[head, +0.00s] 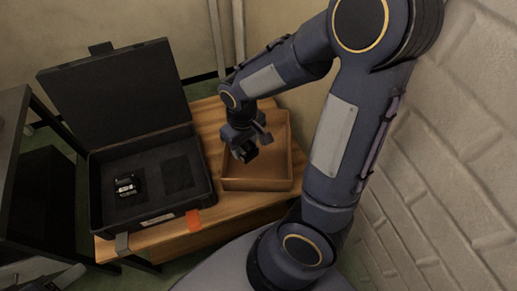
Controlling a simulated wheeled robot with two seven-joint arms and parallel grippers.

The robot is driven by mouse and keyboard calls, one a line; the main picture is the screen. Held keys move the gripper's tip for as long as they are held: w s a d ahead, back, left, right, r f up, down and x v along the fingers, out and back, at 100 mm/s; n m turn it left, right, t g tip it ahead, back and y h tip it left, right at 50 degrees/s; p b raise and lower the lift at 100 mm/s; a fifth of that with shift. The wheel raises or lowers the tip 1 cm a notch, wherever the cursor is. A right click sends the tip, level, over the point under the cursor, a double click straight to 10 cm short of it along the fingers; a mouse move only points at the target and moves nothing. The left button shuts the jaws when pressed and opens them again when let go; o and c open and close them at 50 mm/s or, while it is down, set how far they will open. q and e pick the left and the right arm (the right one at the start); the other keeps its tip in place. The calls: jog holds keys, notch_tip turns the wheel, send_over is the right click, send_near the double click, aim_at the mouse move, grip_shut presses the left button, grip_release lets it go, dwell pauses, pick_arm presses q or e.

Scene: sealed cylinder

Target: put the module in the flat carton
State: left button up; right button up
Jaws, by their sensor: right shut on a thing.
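My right gripper (246,146) points down over the flat carton (262,184), a shallow open brown box on the wooden table. It is shut on a small dark block, the module (246,153), which hangs above the inside of the carton near its left side. The fingers partly hide the module, and its exact height above the carton floor is hard to tell. Part of what looks like my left gripper (62,278) shows at the bottom left corner, cut off by the frame; its jaws are unclear.
An open black case (150,215) with its lid (118,95) raised stands left of the carton. Its foam holds a black and silver piece (127,185) beside an empty dark recess (178,173). A brick wall (450,150) bounds the right.

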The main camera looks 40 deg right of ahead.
jog(key=d+f+b, duration=0.1)
jog(key=d+f, duration=0.1)
jog(key=w+d+f+b, duration=0.1)
jog(key=f, duration=0.1)
jog(key=w+d+f+b, duration=0.1)
jog(key=d+f, duration=0.1)
jog(key=shift+w+d, duration=0.1)
jog(key=shift+d, duration=0.25)
jog(key=shift+w+d+f+b, duration=0.15)
jog(key=shift+f+b, duration=0.25)
jog(key=shift+f, duration=0.55)
jog(key=shift+s+d+f+b, duration=0.15)
jog(key=shift+f+b, duration=0.25)
jog(key=shift+f, duration=0.55)
jog(key=shift+w, duration=0.1)
jog(key=shift+f, duration=0.15)
jog(key=o, duration=1.1)
jog(key=shift+c, duration=0.2)
jog(key=shift+r, duration=0.55)
notch_tip(320, 180, up, 11)
jog(key=p, duration=0.5)
jog(key=shift+r, duration=0.15)
